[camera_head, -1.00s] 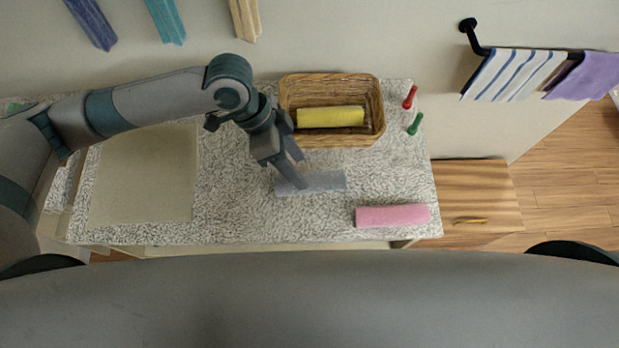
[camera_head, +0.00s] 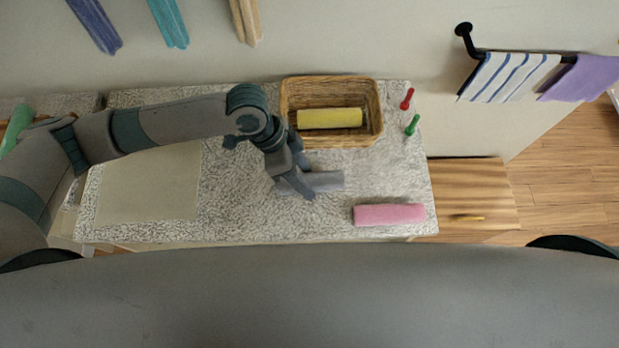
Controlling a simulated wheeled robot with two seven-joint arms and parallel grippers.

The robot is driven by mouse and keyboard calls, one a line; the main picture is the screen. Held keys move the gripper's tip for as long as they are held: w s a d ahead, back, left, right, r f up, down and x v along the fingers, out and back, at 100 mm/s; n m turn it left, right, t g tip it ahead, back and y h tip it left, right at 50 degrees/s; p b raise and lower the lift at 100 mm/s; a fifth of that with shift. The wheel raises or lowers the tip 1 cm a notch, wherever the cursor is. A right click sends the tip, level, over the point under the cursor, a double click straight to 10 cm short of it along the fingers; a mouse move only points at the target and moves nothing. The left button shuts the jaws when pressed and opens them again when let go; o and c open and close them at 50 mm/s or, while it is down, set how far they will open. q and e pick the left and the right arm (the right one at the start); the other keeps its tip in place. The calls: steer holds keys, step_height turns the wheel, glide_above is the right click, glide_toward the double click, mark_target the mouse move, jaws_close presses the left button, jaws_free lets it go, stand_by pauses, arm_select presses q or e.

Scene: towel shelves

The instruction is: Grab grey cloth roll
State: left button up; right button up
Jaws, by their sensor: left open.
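The grey cloth roll (camera_head: 328,181) lies on the speckled countertop (camera_head: 250,215), in front of the wicker basket. My left gripper (camera_head: 307,185) is open and points down at the roll's left end. Its fingers cover that end, so I cannot tell whether they touch the roll or sit around it. My right gripper is not in view.
A wicker basket (camera_head: 373,112) holding a yellow roll (camera_head: 330,118) stands behind the grey roll. A pink roll (camera_head: 389,215) lies to the front right. A red item (camera_head: 407,99) and a green item (camera_head: 412,125) stand at the right. A beige panel (camera_head: 150,185) lies at left.

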mark_target(312, 179)
arm_select(q)
steer(key=c, duration=0.8)
steer(key=shift+r, duration=0.2)
steer(key=shift+r+b, duration=0.5)
steer(key=shift+r, duration=0.1)
step_height(312, 179, up, 2)
steer(key=shift+r+b, duration=0.25)
steer(key=shift+b, duration=0.4)
steer(key=shift+s+d+r+b, duration=0.5)
steer(key=shift+s+d+r, duration=0.65)
steer(key=shift+s+d, duration=0.25)
steer(key=shift+s+d+r+b, duration=0.5)
steer(key=shift+s+d+r, duration=0.7)
steer(key=shift+s+d, duration=0.15)
steer(key=shift+s+d+r+b, duration=0.5)
steer(key=shift+s+d+r, duration=0.65)
steer(key=shift+s+d, duration=0.25)
steer(key=shift+w, duration=0.1)
